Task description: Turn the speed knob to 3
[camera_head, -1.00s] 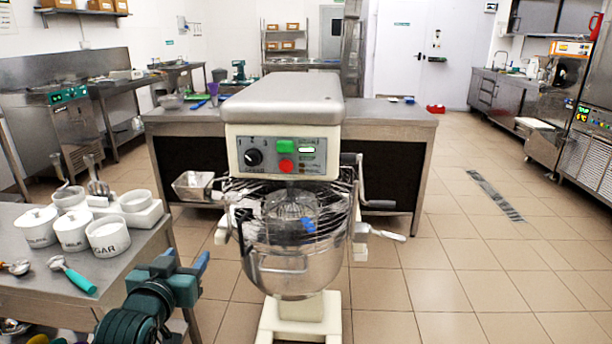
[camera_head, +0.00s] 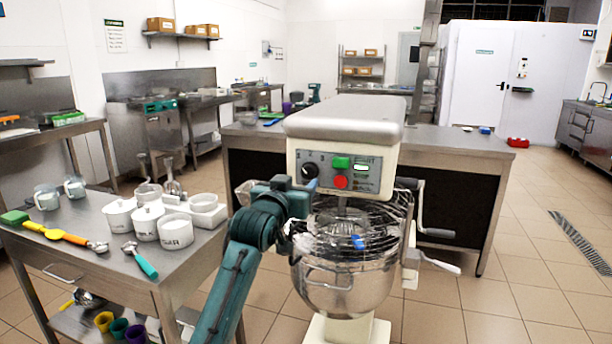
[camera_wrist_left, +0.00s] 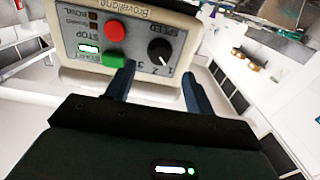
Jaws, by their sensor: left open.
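The planetary mixer (camera_head: 345,120) has a grey control panel with a black speed knob (camera_head: 310,171), a green button (camera_head: 341,162) and a red button (camera_head: 341,182). The left wrist view shows the panel upside down, with the knob (camera_wrist_left: 160,50) beside the numbers. I cannot read clearly which number its pointer faces. My left gripper (camera_head: 288,188) is just in front of the panel's lower left, near the knob. In the wrist view its two open fingers (camera_wrist_left: 158,72) reach toward the panel, with the knob roughly between and beyond their tips. Nothing is held. My right gripper is not in view.
The mixer's wire guard and steel bowl (camera_head: 343,285) are just below the panel. A steel table (camera_head: 95,245) with white containers and scoops stands at the left. A long steel counter (camera_head: 465,142) is behind the mixer. The floor at right is clear.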

